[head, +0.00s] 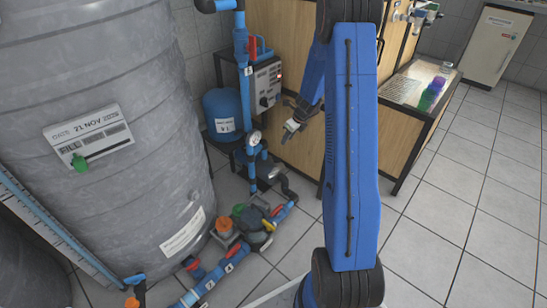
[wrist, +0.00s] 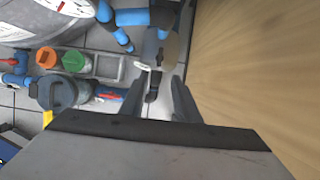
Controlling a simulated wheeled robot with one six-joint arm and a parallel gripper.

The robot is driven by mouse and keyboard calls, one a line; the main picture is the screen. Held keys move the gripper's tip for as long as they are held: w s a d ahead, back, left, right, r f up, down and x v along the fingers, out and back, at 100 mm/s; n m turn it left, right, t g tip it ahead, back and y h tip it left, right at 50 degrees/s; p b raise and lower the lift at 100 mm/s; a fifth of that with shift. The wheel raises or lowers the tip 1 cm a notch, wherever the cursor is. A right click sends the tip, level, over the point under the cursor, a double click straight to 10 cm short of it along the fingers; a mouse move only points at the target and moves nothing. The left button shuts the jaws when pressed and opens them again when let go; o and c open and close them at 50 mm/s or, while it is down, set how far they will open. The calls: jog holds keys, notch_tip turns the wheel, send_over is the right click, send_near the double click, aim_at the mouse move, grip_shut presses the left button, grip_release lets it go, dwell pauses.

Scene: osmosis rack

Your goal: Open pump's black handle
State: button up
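The pump assembly (head: 258,218) stands low on the floor beside the grey tank, with blue pipes, an orange cap and a green cap. It also shows at the left of the wrist view (wrist: 57,90). A dark, bent part (head: 277,180) sits just above it; I cannot tell whether this is the black handle. My gripper (head: 291,129) is above and apart from the pump, in front of the wooden panel. In the wrist view its two fingers (wrist: 157,102) are spread with nothing held between them. A pale round gauge and dark pipework lie beyond the fingers.
The large grey tank (head: 95,110) fills the left. A grey control box (head: 267,84), a blue vessel (head: 222,112) and a pressure gauge (head: 254,138) stand behind. The wooden cabinet (wrist: 245,70) is close on the right. Tiled floor (head: 455,200) is clear at right.

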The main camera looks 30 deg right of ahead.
aim_at(276, 157)
jog(key=x, duration=1.7)
jog(key=shift+f, duration=0.25)
grip_shut()
